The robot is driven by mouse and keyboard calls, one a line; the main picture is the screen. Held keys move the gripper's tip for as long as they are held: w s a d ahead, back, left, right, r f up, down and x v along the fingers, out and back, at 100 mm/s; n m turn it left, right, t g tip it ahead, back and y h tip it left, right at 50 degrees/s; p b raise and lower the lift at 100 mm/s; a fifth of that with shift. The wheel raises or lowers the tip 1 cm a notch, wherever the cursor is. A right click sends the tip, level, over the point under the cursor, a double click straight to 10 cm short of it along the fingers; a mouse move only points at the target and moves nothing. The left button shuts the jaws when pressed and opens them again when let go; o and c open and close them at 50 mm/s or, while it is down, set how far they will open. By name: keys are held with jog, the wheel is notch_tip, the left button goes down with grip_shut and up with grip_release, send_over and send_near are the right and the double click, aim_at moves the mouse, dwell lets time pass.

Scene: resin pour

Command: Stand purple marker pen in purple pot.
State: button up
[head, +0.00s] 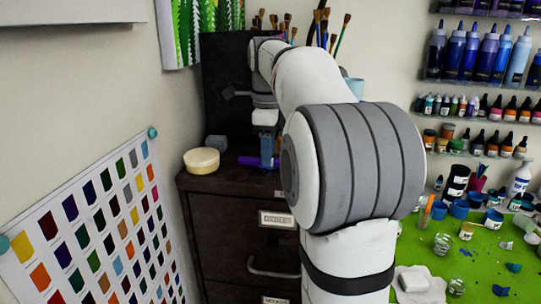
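The purple marker pen (249,161) lies on the dark cabinet top, and its right part passes behind or between my gripper's fingers. My gripper (267,160) points down at the pen, with its fingers at the pen's height. I see the fingers nearly edge-on, so I cannot tell whether they are open or shut on the pen. A small magenta-purple pot (478,184) with sticks in it stands on the green table at the far right; it is small, and I cannot tell for sure that it is the purple pot.
A cream round tub (202,161) and a grey block (216,143) sit left of the pen. A dark box with brushes stands behind my gripper. The green table (450,270) holds several blue cups, bottles and scraps. Paint shelves line the right wall.

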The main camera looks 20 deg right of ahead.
notch_tip(320, 180, up, 7)
jog(key=shift+w+f, duration=0.1)
dwell(0.7)
